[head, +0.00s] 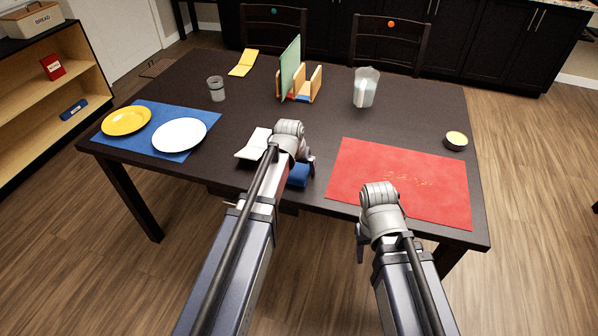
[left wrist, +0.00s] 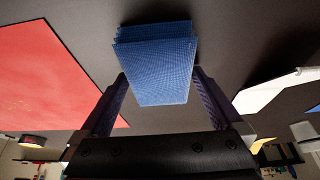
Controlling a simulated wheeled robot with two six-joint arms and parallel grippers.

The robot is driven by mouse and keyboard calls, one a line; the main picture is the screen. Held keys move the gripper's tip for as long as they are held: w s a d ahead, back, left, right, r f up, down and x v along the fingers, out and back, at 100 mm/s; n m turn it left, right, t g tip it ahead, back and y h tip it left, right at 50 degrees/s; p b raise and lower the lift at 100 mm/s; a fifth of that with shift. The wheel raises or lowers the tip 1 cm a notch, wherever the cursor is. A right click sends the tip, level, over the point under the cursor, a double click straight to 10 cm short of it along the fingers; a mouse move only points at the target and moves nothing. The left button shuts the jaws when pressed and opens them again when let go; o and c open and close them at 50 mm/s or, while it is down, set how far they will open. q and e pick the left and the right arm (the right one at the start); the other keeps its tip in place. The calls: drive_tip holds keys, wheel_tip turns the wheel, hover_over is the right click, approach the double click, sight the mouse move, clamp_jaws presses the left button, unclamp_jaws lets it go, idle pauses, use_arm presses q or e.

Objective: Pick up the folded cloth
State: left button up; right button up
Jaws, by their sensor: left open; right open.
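The folded cloth (head: 299,176) is blue and lies near the table's front edge, partly hidden by my left arm. In the left wrist view the cloth (left wrist: 155,65) shows several stacked layers. My left gripper (head: 292,165) is over the cloth. In the left wrist view its open fingers (left wrist: 160,75) appear on either side of the cloth; I cannot tell whether they touch it. My right gripper (head: 366,240) is open and empty, near the front edge by the red mat.
A white folded sheet (head: 254,144) lies just left of the cloth. The red mat (head: 400,175) is to the right. A blue mat (head: 205,117) holds a yellow plate (head: 127,121) and a white plate (head: 180,135). A rack (head: 300,84), pitcher (head: 366,88) and glass (head: 216,89) stand further back.

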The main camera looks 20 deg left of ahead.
use_arm(q)
drive_tip(key=shift+f, duration=0.25)
drive_tip(key=c, duration=1.1)
